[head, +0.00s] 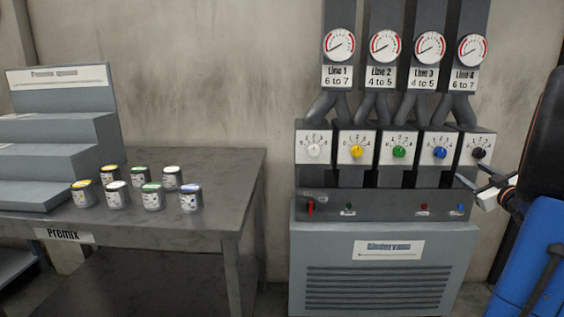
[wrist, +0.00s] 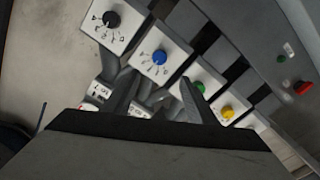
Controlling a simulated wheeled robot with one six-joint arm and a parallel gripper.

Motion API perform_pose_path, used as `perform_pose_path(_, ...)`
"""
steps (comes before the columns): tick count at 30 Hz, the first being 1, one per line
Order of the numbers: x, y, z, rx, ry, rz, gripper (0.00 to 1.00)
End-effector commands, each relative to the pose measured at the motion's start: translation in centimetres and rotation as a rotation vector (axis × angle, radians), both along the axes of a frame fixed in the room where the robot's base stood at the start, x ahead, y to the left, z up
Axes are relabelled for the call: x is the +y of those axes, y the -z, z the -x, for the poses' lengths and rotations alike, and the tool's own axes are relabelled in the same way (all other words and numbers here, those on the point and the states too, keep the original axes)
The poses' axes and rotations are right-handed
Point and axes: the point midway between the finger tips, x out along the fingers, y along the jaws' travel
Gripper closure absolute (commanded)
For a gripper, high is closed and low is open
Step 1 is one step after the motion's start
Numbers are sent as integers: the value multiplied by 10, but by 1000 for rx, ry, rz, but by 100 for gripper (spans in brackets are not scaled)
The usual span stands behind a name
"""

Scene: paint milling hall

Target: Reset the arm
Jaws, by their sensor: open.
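My gripper (head: 482,181) is at the right of the head view, in front of the right end of the dial row, close to the black dial (head: 479,153). In the wrist view, the two fingers of my gripper (wrist: 158,100) stand apart with nothing between them. The black dial (wrist: 112,19), blue dial (wrist: 159,57), green dial (wrist: 200,87) and yellow dial (wrist: 227,113) lie beyond the fingers. I cannot tell whether the gripper touches the black dial's box. My blue arm link shows at the right edge of the head view.
The grey cabinet (head: 385,285) carries a control strip (head: 385,205) with a red switch (head: 311,207). Gauges (head: 385,46) for several lines hang above. The Premix table (head: 235,185) at left holds several paint cans (head: 152,196) and a stepped rack (head: 55,160). Bare wall lies between.

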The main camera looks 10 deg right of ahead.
Motion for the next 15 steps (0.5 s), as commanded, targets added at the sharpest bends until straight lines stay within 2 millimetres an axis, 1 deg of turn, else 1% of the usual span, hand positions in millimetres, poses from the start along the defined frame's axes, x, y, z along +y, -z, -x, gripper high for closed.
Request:
perform_pose_path(2,5,-2,-3,5,11,-1,48)
perform_pose_path(5,18,-6,-10,19,43,-7,48)
perform_pose_path(10,53,-9,-19,68,127,-39,48)
perform_pose_path(15,92,-4,-16,131,204,-95,48)
